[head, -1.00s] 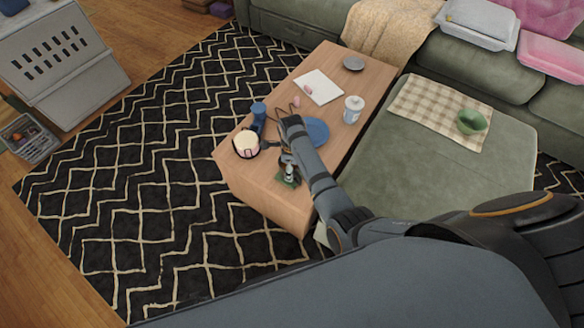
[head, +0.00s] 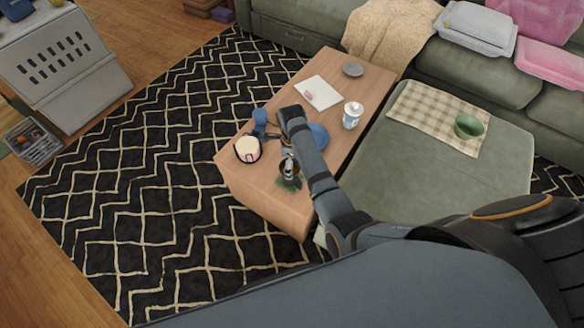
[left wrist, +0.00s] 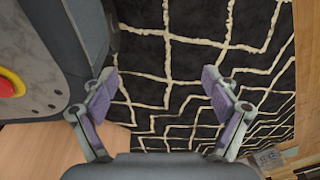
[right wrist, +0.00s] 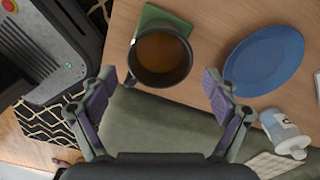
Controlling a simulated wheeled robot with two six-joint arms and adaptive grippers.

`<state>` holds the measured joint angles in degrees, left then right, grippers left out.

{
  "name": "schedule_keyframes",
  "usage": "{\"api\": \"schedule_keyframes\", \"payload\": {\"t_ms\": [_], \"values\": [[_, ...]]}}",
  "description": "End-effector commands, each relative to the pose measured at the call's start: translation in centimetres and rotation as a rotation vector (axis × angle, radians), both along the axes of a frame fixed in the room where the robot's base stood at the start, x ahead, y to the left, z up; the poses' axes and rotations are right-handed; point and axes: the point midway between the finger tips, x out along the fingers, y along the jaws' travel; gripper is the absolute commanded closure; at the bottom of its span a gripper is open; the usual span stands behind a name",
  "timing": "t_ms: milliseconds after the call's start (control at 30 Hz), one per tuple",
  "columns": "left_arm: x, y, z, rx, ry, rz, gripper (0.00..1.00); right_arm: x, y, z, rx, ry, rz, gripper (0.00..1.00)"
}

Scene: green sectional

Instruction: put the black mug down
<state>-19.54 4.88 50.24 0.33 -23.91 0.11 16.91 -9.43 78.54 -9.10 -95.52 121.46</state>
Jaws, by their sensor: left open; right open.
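The black mug (right wrist: 160,57), with brown liquid inside, appears upright on the green coaster (right wrist: 151,17) on the wooden coffee table, in the right wrist view. The coaster also shows in the head view (head: 290,184), where my gripper partly hides the mug. My right gripper (right wrist: 161,85) is open, its fingers apart on either side of the mug's near side; I cannot tell whether they touch it. My left gripper (left wrist: 159,77) is open and empty, with the patterned rug beyond its fingers. It is not seen in the head view.
On the table are a blue plate (right wrist: 265,60), a white lidded cup (head: 353,114), a cream pot (head: 248,149), a blue object (head: 260,121), a white sheet (head: 317,92) and a grey dish (head: 353,69). The green sofa (head: 440,150) borders the table's right side.

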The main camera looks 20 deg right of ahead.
Motion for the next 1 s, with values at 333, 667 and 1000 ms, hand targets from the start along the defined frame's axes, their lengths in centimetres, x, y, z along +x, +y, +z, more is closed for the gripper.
{"api": "schedule_keyframes", "payload": {"t_ms": [333,667,1000], "values": [[-2.2,0.1,0.1,0.000,0.007,0.000,0.13,0.0,0.0,5.2,0.001,0.000,0.000,0.12],[-2.3,0.1,0.0,0.000,0.007,0.000,0.13,0.0,0.0,5.3,0.000,0.001,0.000,0.12],[-2.3,0.1,0.0,0.000,0.008,0.000,0.13,0.0,0.0,5.3,0.001,0.002,0.000,0.12]]}}
